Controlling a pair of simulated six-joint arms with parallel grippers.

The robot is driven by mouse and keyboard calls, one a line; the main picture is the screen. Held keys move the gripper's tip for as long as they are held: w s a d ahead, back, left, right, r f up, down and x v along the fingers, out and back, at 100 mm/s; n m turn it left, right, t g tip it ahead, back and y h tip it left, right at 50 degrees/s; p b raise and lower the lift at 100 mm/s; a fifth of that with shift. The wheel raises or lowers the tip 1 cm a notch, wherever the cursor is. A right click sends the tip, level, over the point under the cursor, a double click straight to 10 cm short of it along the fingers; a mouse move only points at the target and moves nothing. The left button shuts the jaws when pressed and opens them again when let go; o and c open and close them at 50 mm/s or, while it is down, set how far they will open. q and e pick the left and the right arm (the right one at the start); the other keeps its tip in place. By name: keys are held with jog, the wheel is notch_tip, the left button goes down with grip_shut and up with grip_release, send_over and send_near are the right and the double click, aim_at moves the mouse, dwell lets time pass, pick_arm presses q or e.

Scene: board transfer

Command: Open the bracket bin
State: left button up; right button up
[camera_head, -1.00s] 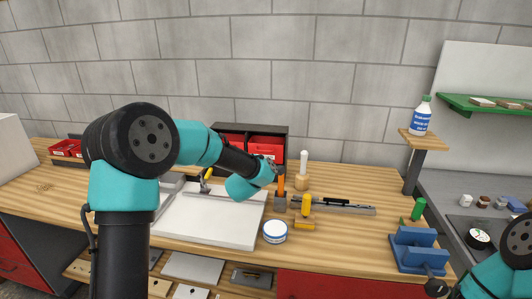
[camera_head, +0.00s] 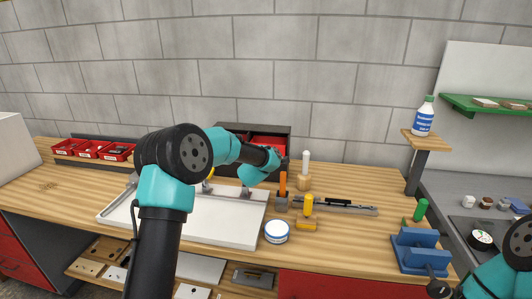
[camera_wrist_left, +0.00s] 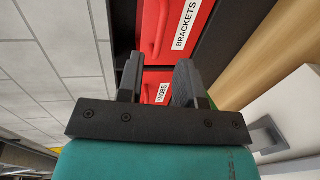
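The bracket bin (camera_wrist_left: 175,28) is a red drawer with a white "BRACKETS" label, at the top of the left wrist view. It looks shut in its dark cabinet (camera_head: 228,129). A second red bin (camera_wrist_left: 160,79), whose label seems to read "KNOBS", shows between my left fingers. My left gripper (camera_wrist_left: 158,72) is open and empty, fingers pointing at the bin fronts. I cannot tell whether they touch. In the head view my left arm reaches in front of the cabinet and hides much of it.
A white board (camera_head: 225,222) lies below my left arm. A holder (camera_head: 281,204) with an orange-handled tool (camera_head: 282,184) stands near the gripper. A white-topped tool (camera_head: 305,165), a round tin (camera_head: 276,231) and a blue vise (camera_head: 420,250) are to the right. Red trays (camera_head: 88,149) sit far left.

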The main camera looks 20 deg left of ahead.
pick_arm(q)
jog(key=shift+x, duration=3.55)
grip_shut()
